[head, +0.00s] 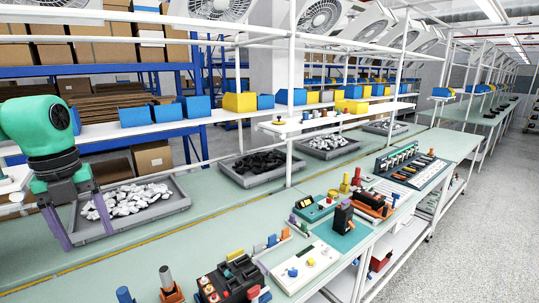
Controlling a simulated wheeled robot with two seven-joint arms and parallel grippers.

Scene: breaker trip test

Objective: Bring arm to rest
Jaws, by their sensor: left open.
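My left arm comes in from the left with a green wrist. Its gripper (88,241) points down with two purple fingers spread wide apart. No object shows held in it. The fingers stand in front of the near grey tray (180,205) of white parts (126,200) and cover its left end. Whether the fingertips touch the bench or tray cannot be told. My right gripper is not in view.
Breaker devices and coloured blocks, including a black-and-red unit (230,281) and a white test box (299,267), crowd the front of the green workbench (120,262). A dark-parts tray (262,163) stands farther back. White posts (291,95) rise from the bench. Bench left of the devices is clear.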

